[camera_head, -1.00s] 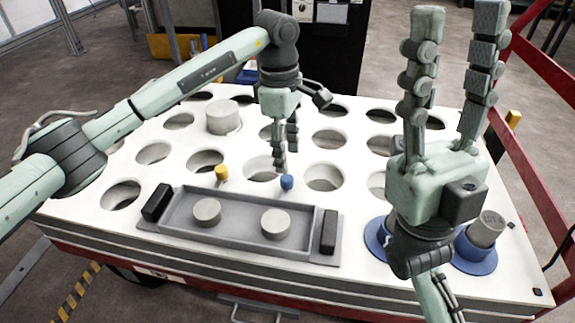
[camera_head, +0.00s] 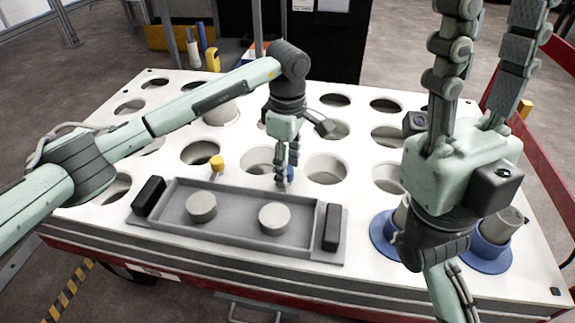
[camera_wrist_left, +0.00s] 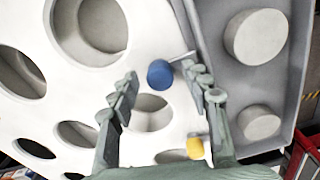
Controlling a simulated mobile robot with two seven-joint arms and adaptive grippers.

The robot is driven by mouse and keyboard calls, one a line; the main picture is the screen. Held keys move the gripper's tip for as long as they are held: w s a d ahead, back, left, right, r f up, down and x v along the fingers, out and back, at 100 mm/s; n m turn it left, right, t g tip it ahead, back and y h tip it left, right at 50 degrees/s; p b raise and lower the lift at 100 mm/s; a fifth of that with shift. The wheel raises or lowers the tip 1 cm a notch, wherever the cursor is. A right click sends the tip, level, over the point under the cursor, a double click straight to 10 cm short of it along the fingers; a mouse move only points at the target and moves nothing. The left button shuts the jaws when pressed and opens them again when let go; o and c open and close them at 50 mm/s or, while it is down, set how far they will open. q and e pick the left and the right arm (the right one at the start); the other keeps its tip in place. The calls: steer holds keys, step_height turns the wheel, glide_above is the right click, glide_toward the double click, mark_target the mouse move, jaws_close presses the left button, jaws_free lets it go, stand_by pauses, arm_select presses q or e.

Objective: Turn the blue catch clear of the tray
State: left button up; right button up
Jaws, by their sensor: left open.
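The grey tray (camera_head: 172,213) lies at the front of the white table with two round grey pucks in it. The blue catch (camera_head: 291,174) stands at its back edge, partly hidden by my left gripper's fingers. In the left wrist view the blue catch (camera_wrist_left: 160,74) has a thin metal bar pointing toward the tray rim (camera_wrist_left: 205,60). My left gripper (camera_head: 286,182) points down at the catch; its open fingers (camera_wrist_left: 165,88) lie on either side of the blue knob, with no clear contact. My right gripper (camera_head: 482,15) points up, fingers apart, tips out of frame.
A yellow catch (camera_head: 217,162) stands at the tray's back edge, left of the blue one. Black blocks (camera_head: 149,195) flank the tray. The white table (camera_head: 240,125) has many round holes. Blue rings with grey cylinders (camera_head: 503,226) sit at the right, behind my right arm.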

arm_select(q)
jaws_close()
